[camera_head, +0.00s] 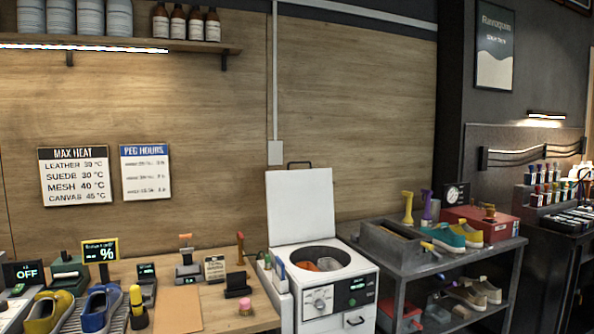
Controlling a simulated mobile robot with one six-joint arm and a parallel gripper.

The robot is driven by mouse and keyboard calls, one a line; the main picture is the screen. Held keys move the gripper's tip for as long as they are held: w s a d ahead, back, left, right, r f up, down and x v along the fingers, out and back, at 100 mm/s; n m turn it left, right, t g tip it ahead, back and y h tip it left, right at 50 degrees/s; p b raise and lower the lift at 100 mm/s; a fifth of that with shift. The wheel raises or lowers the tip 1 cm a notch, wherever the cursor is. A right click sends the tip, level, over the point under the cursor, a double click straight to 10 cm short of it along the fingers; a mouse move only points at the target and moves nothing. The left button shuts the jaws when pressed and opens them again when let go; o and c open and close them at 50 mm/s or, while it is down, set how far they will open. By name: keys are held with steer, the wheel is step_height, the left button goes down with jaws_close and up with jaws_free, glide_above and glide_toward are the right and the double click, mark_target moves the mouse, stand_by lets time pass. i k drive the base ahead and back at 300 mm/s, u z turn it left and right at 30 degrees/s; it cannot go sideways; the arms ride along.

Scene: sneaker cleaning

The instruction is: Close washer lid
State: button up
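The washer (345,294) is a white top-loading machine right of the wooden bench. Its lid (300,206) stands open, upright behind the drum opening, with a dark handle (299,164) on its top edge. Inside the round drum (308,254) lie orange and grey items, possibly shoes. A knob (319,304) and a small green-lit panel (357,284) show on the front. My gripper is not in the picture.
A wooden bench (205,306) with shoes, small devices and signs is at left. A grey metal shelf unit (455,254) with a bin, shoes and a red box (478,223) is close on the washer's right. The wall is behind the lid.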

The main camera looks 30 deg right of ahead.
mark_target(299, 202)
steer(key=u, duration=0.15)
steer(key=k, duration=0.7)
steer(key=z, duration=0.85)
steer(key=i, duration=1)
steer(key=z, duration=0.05)
